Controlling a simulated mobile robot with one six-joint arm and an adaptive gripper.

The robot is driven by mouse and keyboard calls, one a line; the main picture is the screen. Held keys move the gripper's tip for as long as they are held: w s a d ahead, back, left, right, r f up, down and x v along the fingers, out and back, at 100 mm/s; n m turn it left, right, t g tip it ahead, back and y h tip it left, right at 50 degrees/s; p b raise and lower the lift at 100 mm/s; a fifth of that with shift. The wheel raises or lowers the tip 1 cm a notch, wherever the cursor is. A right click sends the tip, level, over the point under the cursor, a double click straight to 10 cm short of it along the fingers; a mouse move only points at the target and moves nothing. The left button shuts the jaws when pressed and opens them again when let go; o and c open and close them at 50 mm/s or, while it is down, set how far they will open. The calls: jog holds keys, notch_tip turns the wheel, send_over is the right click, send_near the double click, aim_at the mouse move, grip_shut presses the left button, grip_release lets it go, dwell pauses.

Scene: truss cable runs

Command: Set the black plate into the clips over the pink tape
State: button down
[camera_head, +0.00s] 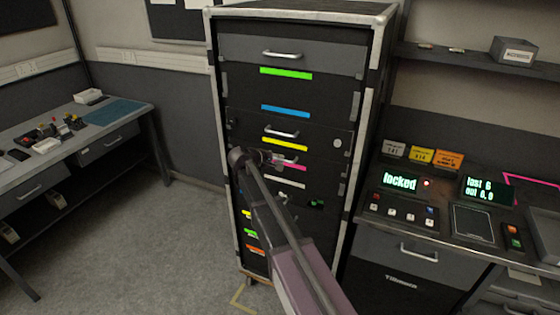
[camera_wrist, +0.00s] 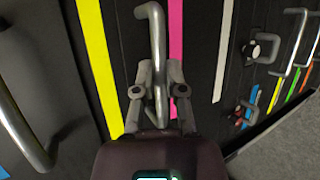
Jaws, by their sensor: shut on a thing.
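My gripper (camera_wrist: 158,82) is shut on a grey metal bar handle (camera_wrist: 157,35), with one finger on each side. The dark panel (camera_wrist: 127,45) behind the handle seems to be the black plate; its edges are hard to make out, and I cannot tell whether it sits in clips. The pink tape (camera_wrist: 175,35) shows just right of the handle in the wrist view, its lower part hidden by a finger. In the head view my gripper (camera_head: 279,160) is at the rack front, beside the left end of the pink tape (camera_head: 290,167). No clips are clearly visible.
The tall rack (camera_head: 377,90) carries further tape strips: yellow (camera_head: 285,144) above the pink, white (camera_head: 286,182) below. A lock knob (camera_head: 337,143) and other handles stick out. A console (camera_head: 400,240) stands close on the right; a workbench (camera_head: 60,150) is left. Floor between is clear.

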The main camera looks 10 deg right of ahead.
jog(key=shift+w, duration=0.1)
jog(key=c, duration=0.6)
grip_release()
jog(key=shift+f, duration=0.15)
jog(key=shift+c, duration=0.2)
jog(key=shift+a, duration=0.1)
jog(key=s+a, duration=0.3)
jog(key=s, duration=0.2)
jog(key=shift+s+a, duration=0.3)
jog(key=shift+a, duration=0.1)
dwell(0.4)
